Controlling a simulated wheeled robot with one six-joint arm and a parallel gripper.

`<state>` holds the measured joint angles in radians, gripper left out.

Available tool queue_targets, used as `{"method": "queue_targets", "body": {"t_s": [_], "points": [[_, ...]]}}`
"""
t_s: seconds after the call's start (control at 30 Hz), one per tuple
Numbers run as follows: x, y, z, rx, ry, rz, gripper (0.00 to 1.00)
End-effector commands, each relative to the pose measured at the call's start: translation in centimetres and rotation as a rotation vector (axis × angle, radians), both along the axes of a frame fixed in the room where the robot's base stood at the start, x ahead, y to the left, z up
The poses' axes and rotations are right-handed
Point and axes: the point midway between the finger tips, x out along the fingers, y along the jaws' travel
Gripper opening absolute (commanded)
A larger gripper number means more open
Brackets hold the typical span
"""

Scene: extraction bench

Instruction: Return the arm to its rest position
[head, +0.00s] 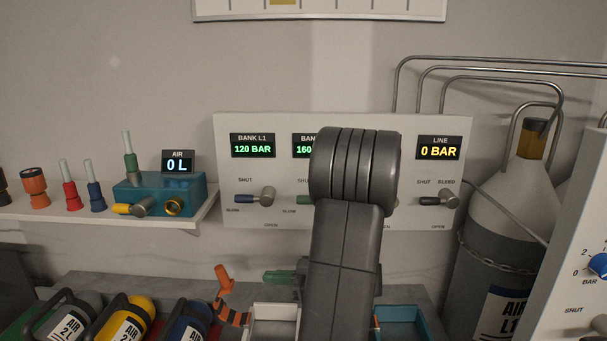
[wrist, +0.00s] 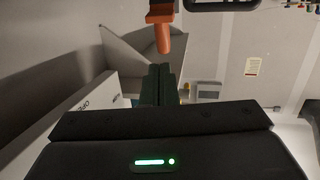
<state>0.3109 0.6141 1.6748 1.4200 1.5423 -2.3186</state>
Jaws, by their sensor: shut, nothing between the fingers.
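My gripper (wrist: 159,72) shows in the wrist view as dark fingers close together, with nothing between them. Beyond its tips, near the top of that view, is an orange part (wrist: 163,38); I cannot tell whether it is near or touching. In the head view my thick grey arm stands upright in the middle. It covers part of the white valve panel (head: 285,210), and I do not see the gripper there.
A shelf (head: 90,214) at left bears a teal block (head: 187,193) and coloured fittings. Below are several small cylinders, including a yellow one (head: 127,318), an orange nozzle (head: 223,278), a white bin (head: 273,311) and a teal bin (head: 402,312). A large cylinder (head: 490,240) stands right.

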Motion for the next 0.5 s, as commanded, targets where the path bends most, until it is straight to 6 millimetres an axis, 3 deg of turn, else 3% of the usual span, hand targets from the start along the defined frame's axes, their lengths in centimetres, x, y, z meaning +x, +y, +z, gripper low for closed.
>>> {"method": "queue_targets", "body": {"t_s": [0.33, 0.5], "points": [[-1.4, -6.3, 0.7, -0.001, -0.002, -0.005, 0.0], [-3.1, -5.3, -0.6, -0.053, 0.056, 0.083, 0.0]]}}
